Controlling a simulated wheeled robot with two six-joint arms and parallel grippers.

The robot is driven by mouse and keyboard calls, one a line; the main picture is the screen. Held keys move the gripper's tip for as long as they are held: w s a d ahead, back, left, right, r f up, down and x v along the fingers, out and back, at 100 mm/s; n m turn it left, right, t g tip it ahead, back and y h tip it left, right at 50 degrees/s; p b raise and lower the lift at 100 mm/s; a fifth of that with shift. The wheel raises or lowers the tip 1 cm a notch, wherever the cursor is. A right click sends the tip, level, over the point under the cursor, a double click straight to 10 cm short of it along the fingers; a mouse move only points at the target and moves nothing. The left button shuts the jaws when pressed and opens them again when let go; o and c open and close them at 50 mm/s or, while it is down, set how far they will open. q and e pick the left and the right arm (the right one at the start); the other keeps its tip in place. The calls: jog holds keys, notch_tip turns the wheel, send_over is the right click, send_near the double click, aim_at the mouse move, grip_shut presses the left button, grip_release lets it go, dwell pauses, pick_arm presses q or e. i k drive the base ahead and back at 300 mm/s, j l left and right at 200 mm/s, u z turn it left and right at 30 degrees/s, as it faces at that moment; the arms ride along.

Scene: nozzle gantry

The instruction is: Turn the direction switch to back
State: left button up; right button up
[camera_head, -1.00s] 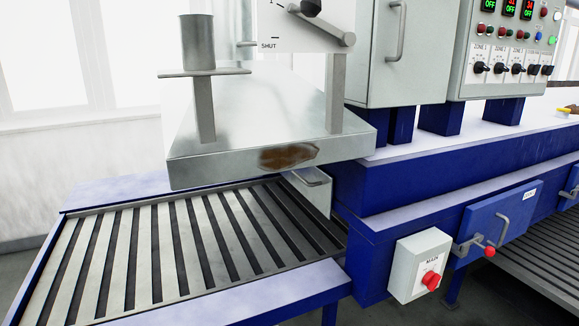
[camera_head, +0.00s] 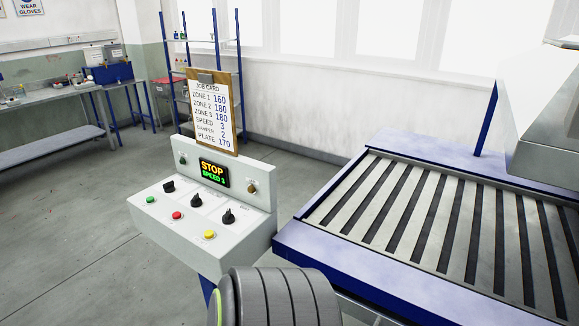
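A grey control console (camera_head: 190,250) stands left of the roller bed. On its sloped panel are three black knobs: a left one (camera_head: 168,186), a middle one (camera_head: 196,201) and a right one (camera_head: 229,216). Their labels are too small to read, so I cannot tell which is the direction switch or how it is set. Neither gripper is in view; a grey ribbed part of my own arm shows at the bottom.
Green (camera_head: 150,199), red (camera_head: 177,215) and yellow (camera_head: 209,235) buttons sit along the console's front. A job card (camera_head: 210,112) stands above it. The slatted bed (camera_head: 300,250) with its blue frame is on the right. A blue rack (camera_head: 203,45) stands behind; the floor at left is clear.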

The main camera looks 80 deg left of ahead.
aim_at(228, 218)
jog(key=u, duration=3.2)
